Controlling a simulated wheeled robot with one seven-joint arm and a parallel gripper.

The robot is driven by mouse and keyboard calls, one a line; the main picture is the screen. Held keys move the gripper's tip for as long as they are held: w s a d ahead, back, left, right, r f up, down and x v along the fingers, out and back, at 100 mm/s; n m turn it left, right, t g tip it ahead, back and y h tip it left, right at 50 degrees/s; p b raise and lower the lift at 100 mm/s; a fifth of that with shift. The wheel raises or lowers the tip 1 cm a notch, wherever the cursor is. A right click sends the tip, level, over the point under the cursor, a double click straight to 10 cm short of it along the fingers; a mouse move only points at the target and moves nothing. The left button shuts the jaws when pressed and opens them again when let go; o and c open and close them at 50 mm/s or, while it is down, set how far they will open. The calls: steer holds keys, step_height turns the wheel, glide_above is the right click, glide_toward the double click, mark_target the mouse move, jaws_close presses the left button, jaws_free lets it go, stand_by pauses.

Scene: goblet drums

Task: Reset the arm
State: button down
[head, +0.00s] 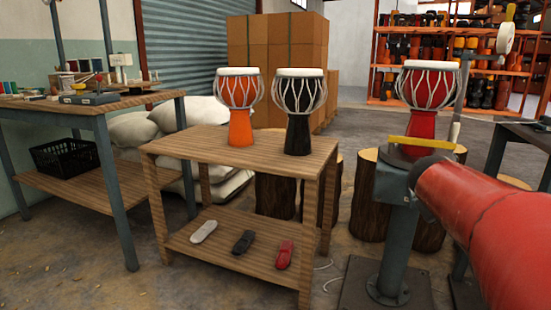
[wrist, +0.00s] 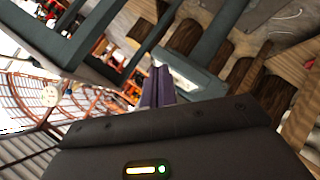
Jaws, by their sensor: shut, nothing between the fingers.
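My gripper (wrist: 158,88) shows in the wrist view with its two dark fingers together and nothing between them. It points into open space, apart from any object. The wrist picture is strongly tilted, with a grey-blue metal frame and wooden blocks beyond the fingers. In the head view my red arm (head: 490,220) reaches in from the right edge, and my gripper is not visible there.
An orange drum (head: 239,105) and a black drum (head: 299,110) stand upright on a wooden table (head: 190,147). A workbench (head: 60,105) is at left. Floor at lower left is clear.

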steer(key=s+a+f+y, duration=0.4)
steer(key=s+a+f, duration=0.2)
steer(key=s+a, duration=0.5)
steer(key=s+a+f+y, duration=0.55)
steer(key=s+a, duration=0.25)
steer(key=a, duration=0.8)
step_height(320, 180, up, 12)
steer(key=p, duration=1.3)
steer(key=shift+s+a+r+p, duration=0.15)
steer(key=shift+s+a+p, duration=0.15)
steer(key=shift+a, duration=0.1)
